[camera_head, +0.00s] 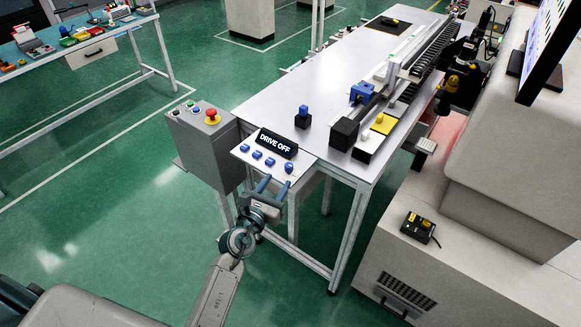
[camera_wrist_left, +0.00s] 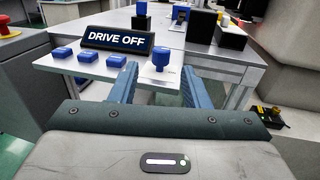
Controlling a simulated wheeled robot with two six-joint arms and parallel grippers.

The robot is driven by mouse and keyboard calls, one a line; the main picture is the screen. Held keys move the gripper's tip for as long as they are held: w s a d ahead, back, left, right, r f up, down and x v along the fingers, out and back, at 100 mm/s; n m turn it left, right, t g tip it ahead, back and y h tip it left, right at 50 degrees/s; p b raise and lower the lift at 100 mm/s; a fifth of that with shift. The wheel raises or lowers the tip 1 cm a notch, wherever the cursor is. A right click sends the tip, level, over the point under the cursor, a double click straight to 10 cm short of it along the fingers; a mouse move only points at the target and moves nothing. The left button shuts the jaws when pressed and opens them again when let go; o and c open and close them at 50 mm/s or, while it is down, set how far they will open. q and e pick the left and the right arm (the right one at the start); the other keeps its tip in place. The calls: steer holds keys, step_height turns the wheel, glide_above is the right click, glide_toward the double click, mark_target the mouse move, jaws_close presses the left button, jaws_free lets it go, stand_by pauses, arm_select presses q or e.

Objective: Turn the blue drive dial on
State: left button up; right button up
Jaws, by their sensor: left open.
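The blue drive dial (camera_head: 289,167) is the rightmost blue control on a small white panel (camera_head: 240,152) at the near end of the table. In the left wrist view the dial (camera_wrist_left: 161,54) looks like a round knob, taller than the flat blue buttons beside it. A black sign (camera_head: 277,144) behind the controls reads "DRIVE OFF". My left gripper (camera_head: 275,184) is open and empty at the panel's near edge, just short of the dial. In the left wrist view the dial shows between its two blue fingers, apart from both. My right gripper is not in view.
Several flat blue buttons (camera_head: 257,155) sit left of the dial. A grey box with a red emergency button (camera_head: 212,115) stands left of the panel. The table (camera_head: 290,90) carries a blue-topped block (camera_head: 302,116) and a linear rail (camera_head: 420,50). Green floor lies open at left.

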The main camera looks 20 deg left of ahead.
mark_target(287, 169)
arm_select(q)
steer(key=w, duration=0.3)
steer(key=w+d, duration=0.1)
steer(key=w, duration=0.3)
steer(key=shift+d, duration=0.2)
steer(key=shift+w, duration=0.6)
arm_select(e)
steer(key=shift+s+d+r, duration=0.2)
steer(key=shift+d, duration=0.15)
